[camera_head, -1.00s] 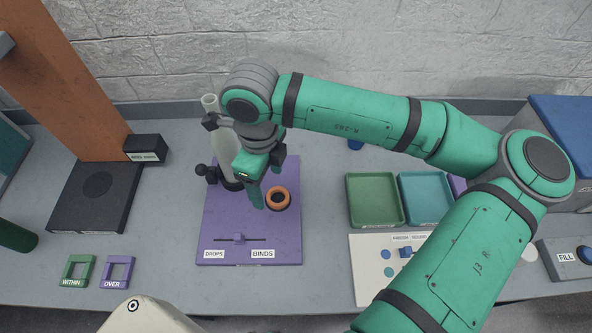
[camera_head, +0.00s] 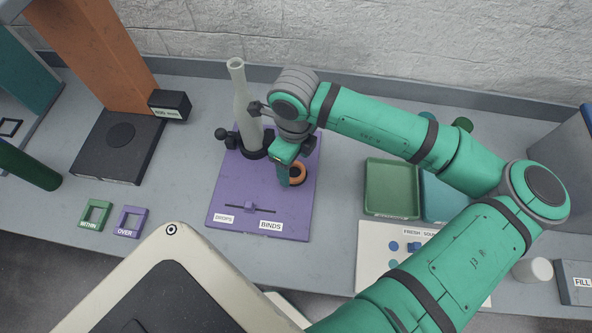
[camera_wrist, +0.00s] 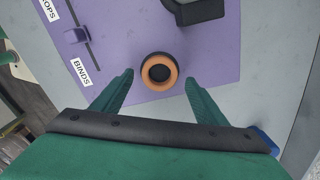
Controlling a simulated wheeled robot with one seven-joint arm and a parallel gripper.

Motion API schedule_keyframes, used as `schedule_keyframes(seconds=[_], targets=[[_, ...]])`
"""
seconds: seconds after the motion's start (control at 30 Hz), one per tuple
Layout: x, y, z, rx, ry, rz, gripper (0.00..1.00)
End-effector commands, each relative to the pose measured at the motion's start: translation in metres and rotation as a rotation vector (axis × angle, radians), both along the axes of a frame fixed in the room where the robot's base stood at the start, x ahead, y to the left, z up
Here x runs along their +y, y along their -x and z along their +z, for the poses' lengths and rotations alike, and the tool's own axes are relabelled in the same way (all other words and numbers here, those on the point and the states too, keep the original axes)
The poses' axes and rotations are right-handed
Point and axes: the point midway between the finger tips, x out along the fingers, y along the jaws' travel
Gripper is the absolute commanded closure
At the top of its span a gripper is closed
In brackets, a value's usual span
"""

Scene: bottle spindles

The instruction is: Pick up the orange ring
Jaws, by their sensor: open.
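The orange ring (camera_head: 298,173) lies on the purple board (camera_head: 228,192), to the right of the pale bottle-shaped spindle (camera_head: 245,112). In the wrist view the ring (camera_wrist: 160,87) shows a dark centre and lies just beyond the fingertips, in line with the gap between them. My gripper (camera_wrist: 158,76) is open and empty, one green finger to each side of the gap. In the head view my gripper (camera_head: 290,178) is above the board close to the ring and hides part of it. I cannot tell its exact height above the ring.
A slider (camera_head: 250,208) labelled DROPS and BINDS is on the board's front part. A green tray (camera_head: 391,213) stands to the right. Small green (camera_head: 82,216) and purple (camera_head: 145,213) frames lie front left. A black base with an orange column (camera_head: 100,60) stands at the left.

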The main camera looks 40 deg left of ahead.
Motion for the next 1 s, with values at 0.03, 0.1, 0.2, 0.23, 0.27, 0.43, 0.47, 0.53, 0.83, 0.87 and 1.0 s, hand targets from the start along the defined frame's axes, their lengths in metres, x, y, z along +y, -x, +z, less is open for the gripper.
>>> schedule_keyframes(seconds=[0.03, 0.1, 0.2, 0.23, 0.27, 0.43, 0.47, 0.53, 0.83, 0.87, 1.0], targets=[[0.001, 0.001, -0.007, 0.002, -0.001, 0.002, 0.33], [0.001, 0.001, -0.014, 0.002, 0.0, 0.003, 0.33], [0.001, 0.0, -0.019, -0.001, -0.001, 0.002, 0.33], [0.0, 0.0, -0.019, -0.001, -0.001, 0.001, 0.33], [0.0, 0.0, -0.02, -0.001, -0.001, 0.0, 0.33], [-0.001, -0.001, -0.019, -0.001, -0.001, -0.003, 0.33], [-0.002, -0.001, -0.019, -0.001, -0.001, -0.004, 0.41], [-0.002, -0.001, -0.019, -0.001, -0.001, -0.004, 0.57], [-0.002, -0.002, -0.019, -0.001, 0.0, -0.005, 0.78], [-0.002, -0.001, -0.019, -0.001, -0.001, -0.005, 0.78], [-0.001, -0.001, -0.017, -0.002, 0.0, -0.003, 0.78]])
